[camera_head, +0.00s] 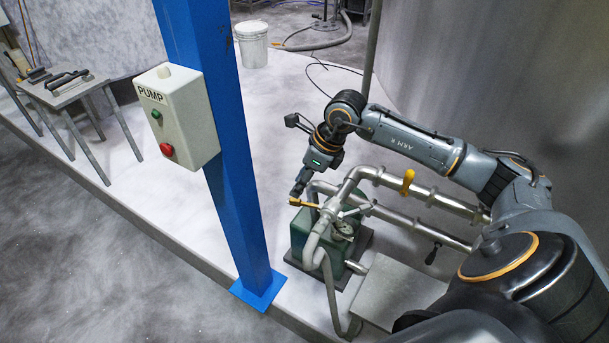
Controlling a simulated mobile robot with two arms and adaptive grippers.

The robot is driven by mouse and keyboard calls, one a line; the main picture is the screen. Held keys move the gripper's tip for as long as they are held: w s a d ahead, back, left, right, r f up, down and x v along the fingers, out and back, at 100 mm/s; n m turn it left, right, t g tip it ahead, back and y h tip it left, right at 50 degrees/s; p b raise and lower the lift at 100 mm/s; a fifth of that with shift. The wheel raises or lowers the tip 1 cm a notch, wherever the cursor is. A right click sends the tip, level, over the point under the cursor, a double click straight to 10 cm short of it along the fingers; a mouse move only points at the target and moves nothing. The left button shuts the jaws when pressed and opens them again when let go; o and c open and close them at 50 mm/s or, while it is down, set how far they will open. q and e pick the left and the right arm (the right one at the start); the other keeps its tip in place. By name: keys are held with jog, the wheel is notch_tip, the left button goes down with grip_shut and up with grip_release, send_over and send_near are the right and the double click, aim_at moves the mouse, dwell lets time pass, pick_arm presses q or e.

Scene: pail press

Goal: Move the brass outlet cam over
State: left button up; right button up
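A brass lever (305,203), which looks like the outlet cam, sticks out to the left from the steel pipework above the green pump (301,231). My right arm comes in from the right, and my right gripper (297,191) points down just above the lever's left end. The fingertips look very close to the lever or touching it; I cannot tell which. The fingers are seen edge-on as one narrow dark shape, so their opening is hidden. My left gripper is not in view.
A yellow handle (407,182) sits on the upper steel pipe. A blue post (235,190) with a white pump switch box (180,115) stands left. A white pail (252,45) stands at the back. A large steel tank (500,70) is at right. The pale floor behind the pump is mostly clear.

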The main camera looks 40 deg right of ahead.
aim_at(295, 199)
jog(key=shift+d+h, duration=0.4)
jog(key=shift+d, duration=0.3)
jog(key=shift+f, duration=0.1)
jog(key=b+x, duration=0.4)
jog(key=x, duration=0.2)
jog(key=shift+a+f, duration=0.1)
jog(key=shift+f, duration=0.2)
jog(key=shift+w+a+f+b, duration=0.15)
jog(key=shift+f+b, duration=0.35)
jog(key=shift+b, duration=0.05)
jog(key=shift+r, duration=0.1)
jog(key=c, duration=0.7)
